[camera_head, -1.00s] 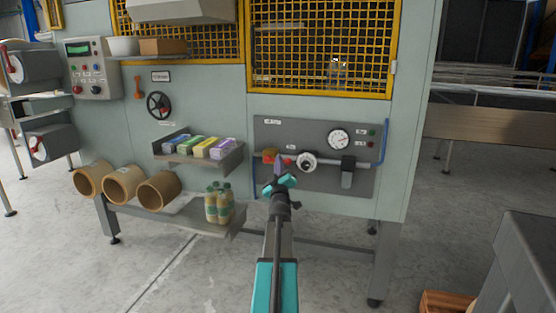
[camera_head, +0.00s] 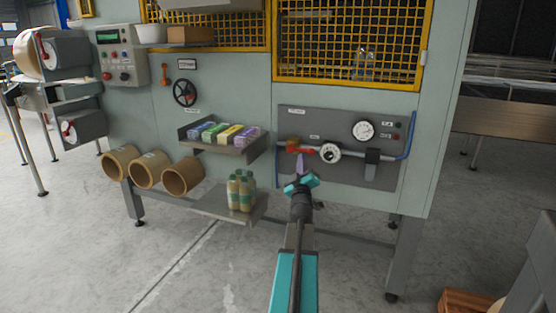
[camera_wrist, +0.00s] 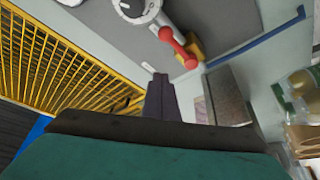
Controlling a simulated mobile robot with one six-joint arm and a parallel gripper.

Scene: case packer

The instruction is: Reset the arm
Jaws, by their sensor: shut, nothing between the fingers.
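My arm reaches up from the bottom of the head view, with teal and dark links. My gripper (camera_head: 300,158) points up in front of the lower left of the grey gauge panel (camera_head: 340,185). Its fingers are shut and hold nothing. In the wrist view my gripper (camera_wrist: 160,80) shows as narrow dark fingers held together, pointing toward the panel. A red handle (camera_wrist: 178,48) on the panel lies a little beyond and right of the fingertips there. In the head view the red handle (camera_head: 298,150) is partly hidden behind the gripper. I see no contact.
A shelf of coloured boxes (camera_head: 236,147) and a lower tray with several bottles (camera_head: 240,193) stand left of the gripper. Several brown rolls (camera_head: 183,177) lie further left. A yellow mesh guard (camera_head: 350,45) is above. A wooden crate (camera_head: 463,303) sits at the lower right.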

